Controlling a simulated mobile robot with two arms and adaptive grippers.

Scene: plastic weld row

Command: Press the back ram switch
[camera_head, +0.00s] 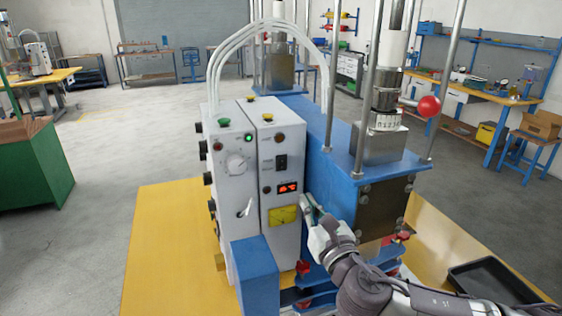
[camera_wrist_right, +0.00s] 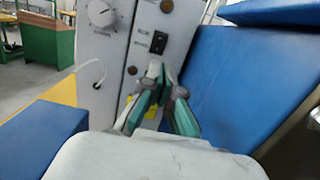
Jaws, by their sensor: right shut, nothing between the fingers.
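A black rocker switch (camera_head: 281,162) sits on the front of the right-hand white control box (camera_head: 269,220), between small labels that I cannot read. In the right wrist view the same switch (camera_wrist_right: 156,42) shows beyond my fingertips. My right gripper (camera_head: 305,201) is shut and empty, low in front of the box's right edge, beside the yellow label. In the right wrist view its fingertips (camera_wrist_right: 162,72) point up at the panel just below the switch; I cannot tell whether they touch it. My left gripper is in neither view.
A blue machine body (camera_head: 338,150) stands close to the right of the box, with a red-knobbed lever (camera_head: 429,106). A blue block (camera_head: 253,268) stands in front. A black tray (camera_head: 495,282) lies at the lower right.

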